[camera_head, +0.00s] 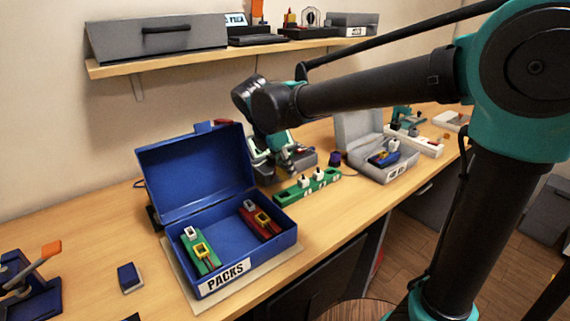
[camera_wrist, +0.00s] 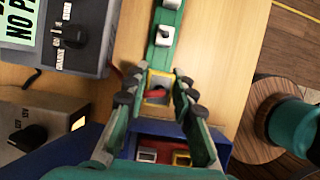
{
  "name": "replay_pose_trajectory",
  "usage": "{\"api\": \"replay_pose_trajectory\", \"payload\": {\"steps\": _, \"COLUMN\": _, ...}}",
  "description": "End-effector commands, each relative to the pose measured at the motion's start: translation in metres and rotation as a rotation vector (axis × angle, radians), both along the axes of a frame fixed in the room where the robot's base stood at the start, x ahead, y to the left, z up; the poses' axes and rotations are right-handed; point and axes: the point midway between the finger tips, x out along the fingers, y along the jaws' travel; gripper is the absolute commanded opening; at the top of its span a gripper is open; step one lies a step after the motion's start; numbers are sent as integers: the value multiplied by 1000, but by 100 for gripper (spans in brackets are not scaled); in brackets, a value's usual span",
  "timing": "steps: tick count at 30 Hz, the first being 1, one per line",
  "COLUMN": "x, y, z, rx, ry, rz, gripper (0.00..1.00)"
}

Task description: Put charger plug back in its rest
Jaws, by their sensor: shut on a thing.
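My gripper (camera_wrist: 157,94) is shut on a small yellow-rimmed piece with grey and red inside, which looks like the charger plug (camera_wrist: 160,75). The plug cannot be made out there. A thin red lead shows left of the plug in the wrist view, beside a grey unit with a black knob (camera_wrist: 75,34), likely the charger. I cannot tell which part is the plug's rest.
The open blue PACKS box (camera_head: 283,231) holds a green pack (camera_head: 199,252) and a red pack (camera_head: 262,221). A green strip with white switches (camera_head: 307,186) lies right of my gripper. An open grey case (camera_head: 361,132) stands farther right. The table's front edge is close.

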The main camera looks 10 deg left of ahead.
Motion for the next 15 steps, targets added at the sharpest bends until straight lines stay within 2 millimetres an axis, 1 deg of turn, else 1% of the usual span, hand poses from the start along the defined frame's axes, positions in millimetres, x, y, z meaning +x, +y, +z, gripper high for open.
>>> {"api": "replay_pose_trajectory", "payload": {"steps": 9, "x": 0, "y": 0, "z": -29, "rx": 0, "ry": 0, "rz": 0, "gripper": 0}}
{"api": "replay_pose_trajectory", "payload": {"steps": 15, "x": 0, "y": 0, "z": -42, "rx": 0, "ry": 0, "rz": 0, "gripper": 0}}
